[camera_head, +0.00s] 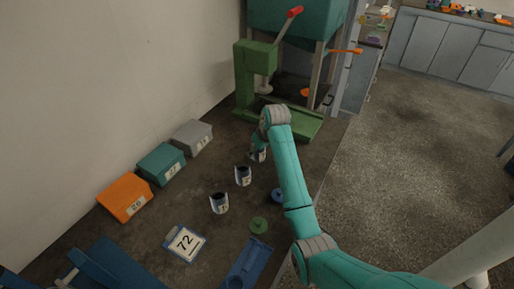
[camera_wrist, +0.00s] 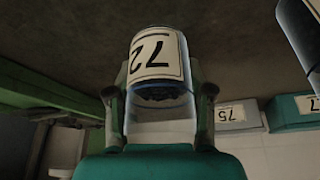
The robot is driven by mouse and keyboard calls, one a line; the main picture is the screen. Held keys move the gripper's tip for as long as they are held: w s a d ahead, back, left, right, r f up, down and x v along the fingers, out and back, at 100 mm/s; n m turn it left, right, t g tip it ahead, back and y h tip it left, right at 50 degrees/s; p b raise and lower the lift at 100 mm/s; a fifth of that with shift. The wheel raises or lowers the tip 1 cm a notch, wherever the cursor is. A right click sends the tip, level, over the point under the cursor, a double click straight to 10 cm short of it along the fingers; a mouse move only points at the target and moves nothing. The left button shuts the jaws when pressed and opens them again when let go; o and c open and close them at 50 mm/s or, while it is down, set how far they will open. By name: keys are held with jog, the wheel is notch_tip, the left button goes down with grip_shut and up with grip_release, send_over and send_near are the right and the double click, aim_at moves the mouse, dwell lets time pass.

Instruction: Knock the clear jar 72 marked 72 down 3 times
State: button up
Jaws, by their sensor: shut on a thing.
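The clear jar 72 (camera_wrist: 158,62) has a white label reading 72, upside down in the wrist view, and dark contents. My gripper (camera_wrist: 160,92) is shut on it, with one finger on each side. In the head view, the jar (camera_head: 259,156) is partly hidden by my gripper (camera_head: 257,146), at the far end of the row of jars. I cannot tell whether its base touches the bench. A card marked 72 (camera_head: 185,242) lies on the near part of the bench.
Two other jars, the middle one (camera_head: 243,176) and the near one (camera_head: 219,204), stand closer. Orange (camera_head: 125,197), teal (camera_head: 161,164) and grey (camera_head: 192,138) bins line the wall. A green press (camera_head: 245,75) stands behind. A green disc (camera_head: 259,226) and blue tray (camera_head: 245,264) lie nearer.

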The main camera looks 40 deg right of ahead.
jog(key=shift+s+a+f, duration=0.1)
jog(key=shift+s+f, duration=0.15)
jog(key=shift+f, duration=0.35)
jog(key=shift+w+r, duration=0.2)
jog(key=shift+r, duration=1.9)
notch_tip(320, 180, down, 3)
jog(key=shift+f, duration=0.15)
jog(key=shift+s+f, duration=0.15)
jog(key=shift+f, duration=0.3)
jog(key=shift+s+f, duration=0.1)
jog(key=o, duration=1.3)
jog(key=shift+f, duration=0.1)
jog(key=shift+r, duration=0.2)
